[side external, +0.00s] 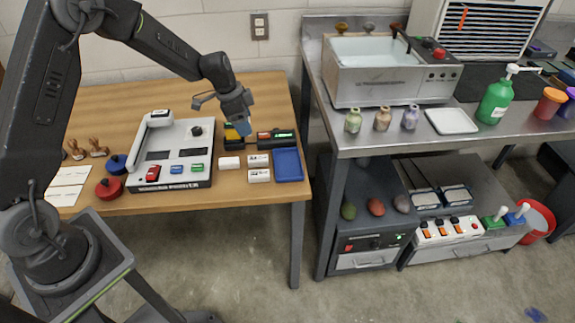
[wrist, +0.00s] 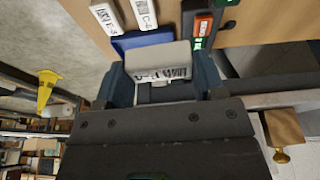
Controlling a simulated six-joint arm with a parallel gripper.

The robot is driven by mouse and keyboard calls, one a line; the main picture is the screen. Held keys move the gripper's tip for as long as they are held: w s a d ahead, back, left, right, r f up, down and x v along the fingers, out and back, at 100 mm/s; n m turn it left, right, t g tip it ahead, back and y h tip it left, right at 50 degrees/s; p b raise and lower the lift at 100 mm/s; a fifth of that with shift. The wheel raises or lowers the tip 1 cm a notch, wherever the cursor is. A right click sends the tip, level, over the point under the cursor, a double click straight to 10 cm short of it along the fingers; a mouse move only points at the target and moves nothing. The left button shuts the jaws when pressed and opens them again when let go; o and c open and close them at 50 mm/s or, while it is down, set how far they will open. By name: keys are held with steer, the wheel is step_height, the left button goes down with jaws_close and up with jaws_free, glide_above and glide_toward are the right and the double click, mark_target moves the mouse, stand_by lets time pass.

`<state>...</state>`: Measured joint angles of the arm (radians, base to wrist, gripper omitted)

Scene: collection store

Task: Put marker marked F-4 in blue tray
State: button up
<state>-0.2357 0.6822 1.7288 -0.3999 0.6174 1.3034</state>
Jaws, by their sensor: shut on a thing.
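My gripper (side external: 242,128) is above the back part of the wooden table. In the wrist view my gripper (wrist: 155,88) is shut on a white marker (wrist: 156,57), a block with black print on its lower edge. The code on it is partly hidden and not clearly readable. The held marker cannot be made out in the side view. The blue tray (side external: 287,165) lies on the table, empty, to the right of the loose white markers. In the wrist view the blue tray (wrist: 128,41) shows past the held marker, partly covered by it.
Two labelled white markers (side external: 258,160) (side external: 259,175) and a plain-looking white block (side external: 229,162) lie left of the tray. A black device with a green display (side external: 276,139) stands behind it. A large grey console (side external: 172,155) stands left. A metal bench (side external: 390,140) is at right.

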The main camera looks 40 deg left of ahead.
glide_above(290, 166)
steer(key=f, duration=0.7)
steer(key=shift+s+a, duration=0.3)
steer(key=shift+a, duration=0.05)
steer(key=shift+f, duration=1.95)
steer(key=shift+f, duration=0.1)
steer(key=o, duration=0.9)
steer(key=v, duration=1.2)
